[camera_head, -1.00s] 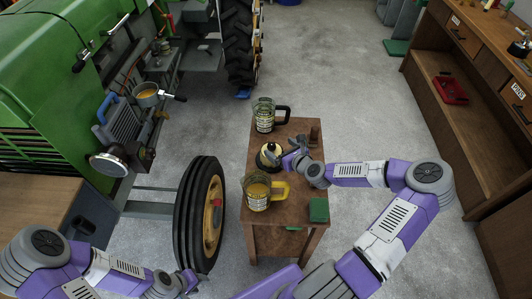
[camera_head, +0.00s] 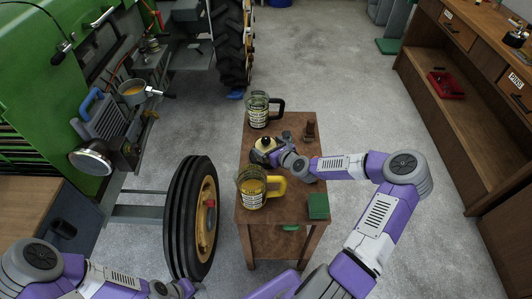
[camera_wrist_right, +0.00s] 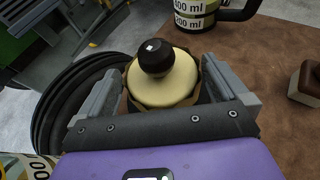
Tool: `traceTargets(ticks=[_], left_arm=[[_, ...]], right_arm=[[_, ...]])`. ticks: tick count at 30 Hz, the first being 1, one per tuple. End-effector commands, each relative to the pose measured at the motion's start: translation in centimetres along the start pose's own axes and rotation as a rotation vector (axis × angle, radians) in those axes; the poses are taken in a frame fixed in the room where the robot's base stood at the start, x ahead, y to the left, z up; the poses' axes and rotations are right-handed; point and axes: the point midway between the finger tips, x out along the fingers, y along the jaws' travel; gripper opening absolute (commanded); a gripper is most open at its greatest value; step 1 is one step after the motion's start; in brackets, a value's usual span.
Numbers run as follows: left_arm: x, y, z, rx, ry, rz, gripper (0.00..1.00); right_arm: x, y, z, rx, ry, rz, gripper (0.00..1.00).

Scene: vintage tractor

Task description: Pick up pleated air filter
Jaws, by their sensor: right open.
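The pleated air filter (camera_head: 264,144) stands on the small wooden table (camera_head: 280,216), between two jugs. In the right wrist view the filter (camera_wrist_right: 162,82) has a cream top, a black knob and a dark ridged rim. My right gripper (camera_head: 273,151) is open at the filter. In the wrist view its two fingers (camera_wrist_right: 163,88) stand on either side of the filter. I cannot tell whether either finger touches it. The filter's lower part is hidden by the gripper. Of my left arm only the links show at the lower left; its gripper is out of view.
A yellow-handled jug (camera_head: 250,188) stands in front of the filter and a black-handled jug (camera_head: 257,110) behind it. A brown block-like object (camera_head: 309,131) and a green block (camera_head: 318,206) lie at the table's right. The tractor's front wheel (camera_head: 188,220) is close on the left.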

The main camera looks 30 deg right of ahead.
Motion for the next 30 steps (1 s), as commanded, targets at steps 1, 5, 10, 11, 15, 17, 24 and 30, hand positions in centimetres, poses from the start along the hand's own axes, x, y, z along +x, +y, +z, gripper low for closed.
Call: traceTargets(ticks=[1,5,10,11,15,17,24,30], left_arm=[[0.6,-0.2,0.0,0.0,0.0,0.0,0.43],[0.9,-0.3,0.0,0.0,0.0,0.0,0.43],[0.9,-0.3,0.0,0.0,0.0,0.0,0.43],[0.9,-0.3,0.0,0.0,0.0,0.0,0.43],[0.9,-0.3,0.0,0.0,0.0,0.0,0.43],[0.9,-0.3,0.0,0.0,0.0,0.0,0.43],[0.9,-0.3,0.0,0.0,0.0,0.0,0.43],[0.9,-0.3,0.0,0.0,0.0,0.0,0.43]], right_arm=[[1.0,0.1,-0.2,-0.002,-0.001,0.002,1.0],[2.4,0.0,-0.1,-0.001,0.0,0.002,1.0],[2.9,0.0,0.0,0.0,0.0,0.0,1.0],[2.9,0.0,0.0,0.0,0.0,0.0,1.0],[2.9,0.0,0.0,0.0,0.0,0.0,0.97],[2.8,0.0,0.0,0.0,0.0,0.0,0.88],[2.8,0.0,0.1,-0.001,-0.002,0.0,0.53],[2.8,0.0,0.1,-0.001,-0.002,0.0,0.53]])
